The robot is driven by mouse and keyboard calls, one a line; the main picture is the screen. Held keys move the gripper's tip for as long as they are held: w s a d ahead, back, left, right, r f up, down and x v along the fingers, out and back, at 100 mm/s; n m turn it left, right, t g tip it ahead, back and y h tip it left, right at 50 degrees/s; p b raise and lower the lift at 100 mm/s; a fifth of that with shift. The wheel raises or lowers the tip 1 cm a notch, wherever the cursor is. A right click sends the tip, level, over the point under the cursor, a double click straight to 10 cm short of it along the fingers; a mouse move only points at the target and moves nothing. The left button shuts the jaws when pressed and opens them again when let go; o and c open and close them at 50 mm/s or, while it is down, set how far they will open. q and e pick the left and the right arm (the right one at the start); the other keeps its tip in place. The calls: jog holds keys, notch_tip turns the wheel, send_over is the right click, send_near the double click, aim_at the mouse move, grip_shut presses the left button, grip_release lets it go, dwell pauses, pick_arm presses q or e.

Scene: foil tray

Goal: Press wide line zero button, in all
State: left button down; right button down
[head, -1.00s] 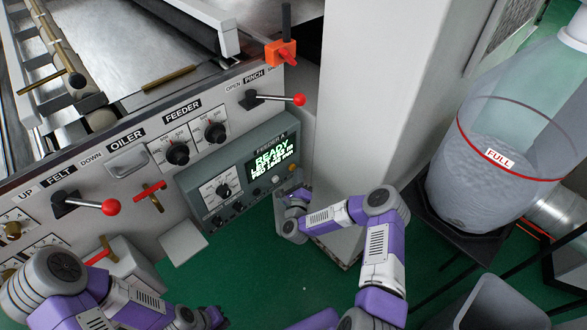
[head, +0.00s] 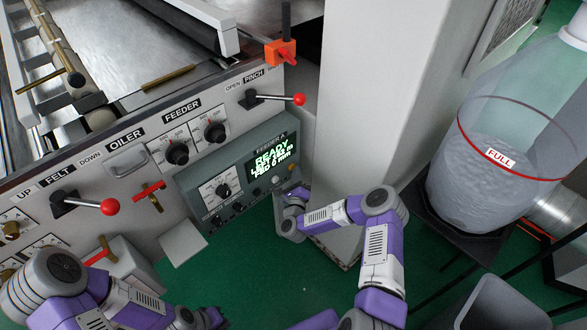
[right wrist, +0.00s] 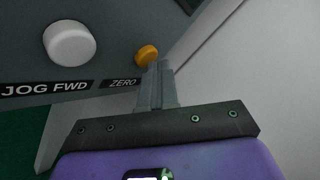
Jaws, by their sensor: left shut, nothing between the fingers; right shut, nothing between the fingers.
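The zero button is an orange round knob (right wrist: 147,55) beside a black ZERO label (right wrist: 122,82) in the right wrist view. My right gripper (right wrist: 158,70) is shut and empty, its fingertips at the button's lower right edge and overlapping it; I cannot tell how far it is pressed. In the head view my right gripper (head: 299,191) is at the lower right corner of the FEEDER A panel (head: 200,182). The panel's display (head: 272,165) reads READY in green, with FED 0 mm on its bottom line. My left gripper (head: 209,318) is low at the bottom edge, shut.
A white JOG FWD button (right wrist: 69,44) is left of the zero button. Red-knobbed levers, the felt lever (head: 110,207) and pinch lever (head: 298,100), stick out of the machine front. A pale column (head: 365,90) stands right of the panel, with a large clear bottle (head: 490,190) beyond.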

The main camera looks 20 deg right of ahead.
jog(key=shift+s, duration=0.1)
jog(key=shift+s+d, duration=0.25)
jog(key=shift+s, duration=0.4)
jog(key=shift+s+d+p, duration=0.25)
jog(key=shift+s+p, duration=0.05)
jog(key=shift+s, duration=0.5)
jog(key=shift+s+d+p, duration=0.25)
jog(key=shift+s+p, duration=0.1)
jog(key=shift+s, duration=0.45)
jog(key=shift+s+d+p, duration=0.25)
jog(key=shift+s+p, duration=0.05)
jog(key=shift+s, duration=0.5)
